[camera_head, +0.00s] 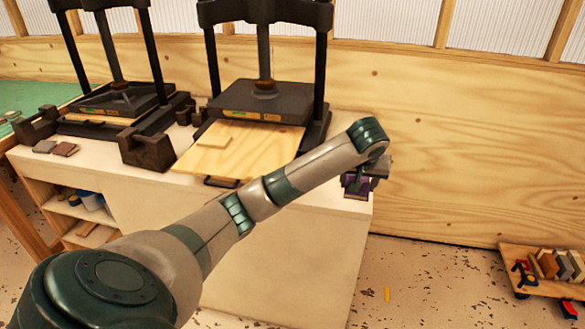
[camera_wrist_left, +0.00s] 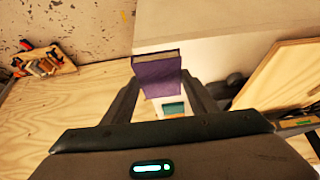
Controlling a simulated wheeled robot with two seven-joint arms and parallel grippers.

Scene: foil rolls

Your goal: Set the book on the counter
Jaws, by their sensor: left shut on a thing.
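A purple book (camera_head: 356,185) is in my left gripper (camera_head: 362,177) at the right end of the white counter (camera_head: 110,165). In the left wrist view the purple book (camera_wrist_left: 157,76), with a pale page edge on top, is between the two dark fingers, which are shut on it. The white counter (camera_wrist_left: 215,35) shows behind it there. I cannot tell whether the book touches the counter top. My forearm hides part of the counter's front. My right gripper is not in view.
Two black presses (camera_head: 262,102) (camera_head: 125,98) stand on the counter, the nearer one with a wooden board (camera_head: 235,150) in front. Two small books (camera_head: 65,149) lie at the left. A low cart (camera_head: 548,287) with several books stands at the right on the floor.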

